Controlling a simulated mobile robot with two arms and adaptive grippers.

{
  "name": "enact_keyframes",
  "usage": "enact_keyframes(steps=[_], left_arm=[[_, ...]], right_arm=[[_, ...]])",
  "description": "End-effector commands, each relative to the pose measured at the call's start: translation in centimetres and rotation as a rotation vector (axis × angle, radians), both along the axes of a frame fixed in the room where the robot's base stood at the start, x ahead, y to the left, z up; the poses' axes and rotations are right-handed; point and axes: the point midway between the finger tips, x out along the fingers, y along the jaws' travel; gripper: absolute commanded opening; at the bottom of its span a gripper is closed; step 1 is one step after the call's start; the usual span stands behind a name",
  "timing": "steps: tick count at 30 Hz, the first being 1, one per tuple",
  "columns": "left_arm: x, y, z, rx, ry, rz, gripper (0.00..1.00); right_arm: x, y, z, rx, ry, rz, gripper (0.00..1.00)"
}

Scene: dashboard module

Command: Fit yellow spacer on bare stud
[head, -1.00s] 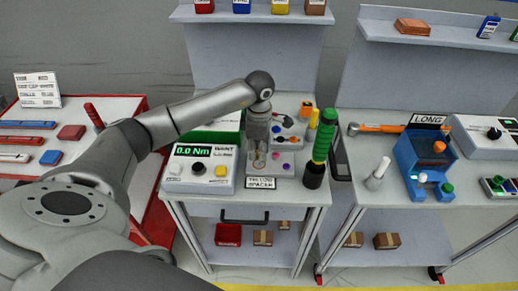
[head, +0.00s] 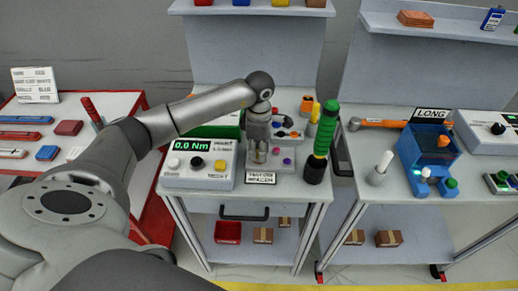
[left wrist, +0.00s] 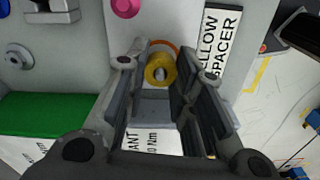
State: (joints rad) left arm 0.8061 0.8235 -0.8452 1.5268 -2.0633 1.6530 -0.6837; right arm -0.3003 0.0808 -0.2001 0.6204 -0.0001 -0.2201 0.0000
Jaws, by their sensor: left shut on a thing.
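My left gripper (head: 258,158) points down over the grey fixture plate (head: 287,171), just behind the YELLOW SPACER label (head: 261,178). In the left wrist view, the yellow spacer (left wrist: 155,63) is a short ring between my left fingertips (left wrist: 166,68), and the fingers are shut on it. A grey metal round shows in the ring's hole. I cannot tell whether the spacer is seated or only above the stud. An orange circle (left wrist: 172,45) shows partly behind it. The label also appears in the left wrist view (left wrist: 220,42). My right gripper is not in view.
A torque box (head: 200,163) reading 0.0 Nm stands left of the gripper. A green-handled tool (head: 325,130) stands upright close on the right. A pink knob (left wrist: 125,8) sits near the fingers. A blue fixture (head: 425,158) is on the right bench.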

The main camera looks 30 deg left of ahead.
Motion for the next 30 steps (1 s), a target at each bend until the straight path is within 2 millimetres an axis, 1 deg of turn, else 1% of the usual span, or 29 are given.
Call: enact_keyframes(steps=[14, 15, 20, 21, 30], left_arm=[[0.0, 0.0, -1.3, 0.0, 0.0, 0.0, 0.12], [0.0, 0.0, -1.2, 0.0, 0.0, 0.0, 0.26], [0.0, 0.0, -1.2, 0.0, 0.0, 0.0, 0.47], [0.0, 0.0, -1.2, 0.0, 0.0, 0.0, 0.49], [0.0, 0.0, -1.1, 0.0, -0.001, 0.0, 0.49]], right_arm=[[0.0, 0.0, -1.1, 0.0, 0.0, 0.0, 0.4], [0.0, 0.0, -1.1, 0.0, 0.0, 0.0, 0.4], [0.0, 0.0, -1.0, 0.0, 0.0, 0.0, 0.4], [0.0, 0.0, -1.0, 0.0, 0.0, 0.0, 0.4], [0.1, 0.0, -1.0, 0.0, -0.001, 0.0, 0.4]])
